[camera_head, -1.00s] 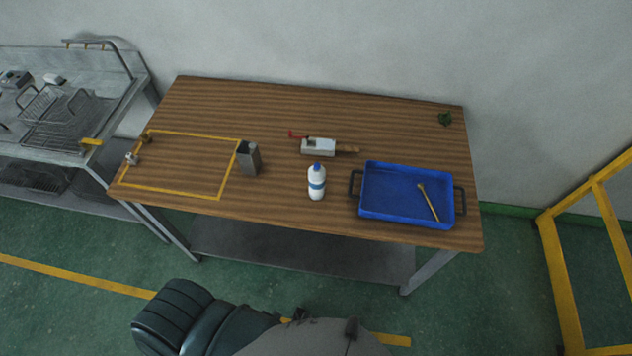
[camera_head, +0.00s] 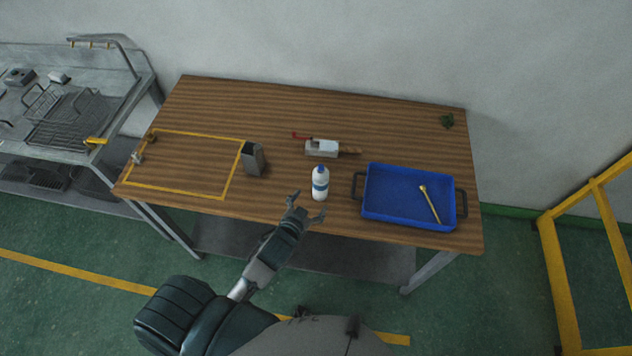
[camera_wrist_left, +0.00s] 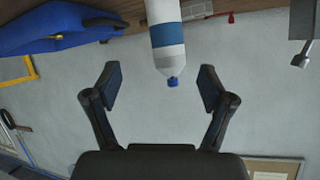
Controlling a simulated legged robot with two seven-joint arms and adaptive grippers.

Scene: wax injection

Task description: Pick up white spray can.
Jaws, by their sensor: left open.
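The white spray can (camera_head: 320,184) stands upright on the wooden table near its front edge. It has a blue band and a blue cap. In the left wrist view the can (camera_wrist_left: 166,40) appears upside down, ahead of and between the fingers. My left gripper (camera_head: 306,206) is open and empty, just in front of the can and slightly left of it, apart from it. The left wrist view shows both fingers (camera_wrist_left: 160,88) spread with nothing between the pads. My right gripper is not in view.
A blue tray (camera_head: 385,214) holding a brass-coloured tool stands right of the can. A grey metal holder (camera_head: 254,160) stands to the left.

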